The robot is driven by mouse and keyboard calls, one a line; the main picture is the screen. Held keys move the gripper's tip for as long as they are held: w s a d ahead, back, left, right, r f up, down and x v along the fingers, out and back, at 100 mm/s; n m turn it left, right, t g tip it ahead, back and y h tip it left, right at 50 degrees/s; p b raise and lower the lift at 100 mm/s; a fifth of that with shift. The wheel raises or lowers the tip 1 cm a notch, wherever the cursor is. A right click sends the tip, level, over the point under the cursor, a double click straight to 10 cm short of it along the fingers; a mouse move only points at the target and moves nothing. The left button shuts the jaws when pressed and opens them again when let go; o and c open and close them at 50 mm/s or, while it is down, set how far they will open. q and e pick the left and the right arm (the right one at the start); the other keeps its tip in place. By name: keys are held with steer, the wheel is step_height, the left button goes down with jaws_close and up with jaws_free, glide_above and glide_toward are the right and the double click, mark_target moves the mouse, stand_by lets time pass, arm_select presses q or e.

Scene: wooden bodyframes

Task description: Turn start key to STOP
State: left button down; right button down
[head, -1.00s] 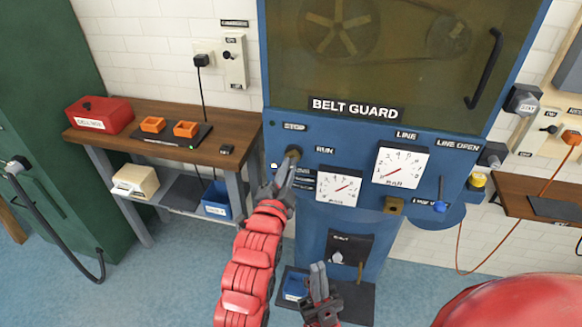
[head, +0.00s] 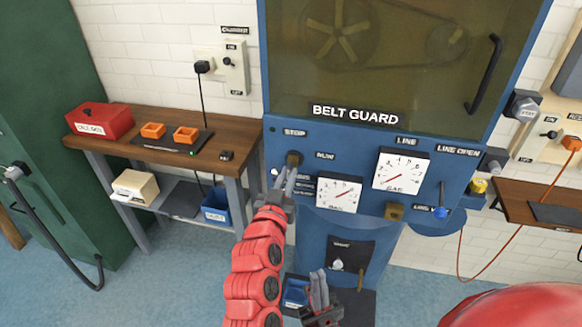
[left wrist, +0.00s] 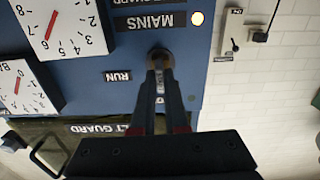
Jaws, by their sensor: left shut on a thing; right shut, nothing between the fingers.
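The start key (head: 294,157) is a dark round piece on the blue machine panel (head: 352,148), between the STOP label (head: 295,132) above and the RUN label (head: 325,156) to its right. My left gripper (head: 288,176) reaches it from below and is shut on it. In the left wrist view, which is upside down, the fingers (left wrist: 161,85) close on a thin grey piece in front of the key's round base (left wrist: 159,56). The fingers hide most of the key, so I cannot tell its exact angle. My right gripper (head: 319,288) is low, shut and empty, away from the panel.
Two white gauges (head: 340,193) and (head: 401,171) sit right of the key, under the belt guard (head: 375,60). A wooden bench (head: 225,127) stands left. A blue bin (head: 296,291) is beside my right gripper.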

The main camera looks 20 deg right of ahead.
arm_select(q)
steer(key=shift+n, duration=0.4)
steer(key=c, duration=0.8)
jaws_free()
steer(key=shift+c, duration=0.2)
